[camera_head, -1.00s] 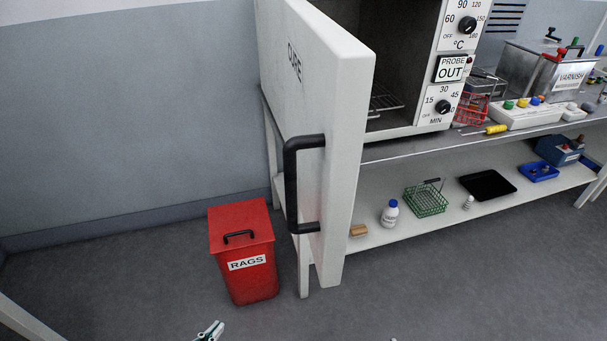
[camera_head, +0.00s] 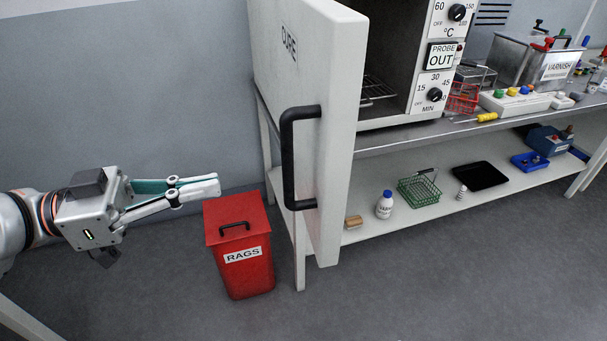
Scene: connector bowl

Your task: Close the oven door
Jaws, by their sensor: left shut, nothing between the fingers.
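The white oven door (camera_head: 335,130) stands wide open, swung out toward me, with the word CURE on its outer face. Its black bar handle (camera_head: 288,160) is upright on the left side of the door. The oven (camera_head: 390,55) sits on the bench with its dark inside and a wire rack showing. My left gripper (camera_head: 215,184) comes in from the left, above the red bin, pointing right. Its fingers are shut and empty, to the left of the handle and apart from it. My right gripper is not in view.
A red RAGS bin (camera_head: 240,250) stands on the floor just left of the door. The bench (camera_head: 440,137) holds a varnish tank (camera_head: 560,66) and a connector box. Its lower shelf carries a bottle (camera_head: 384,205), a green basket (camera_head: 419,190) and a black tray (camera_head: 480,175). The floor in front is clear.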

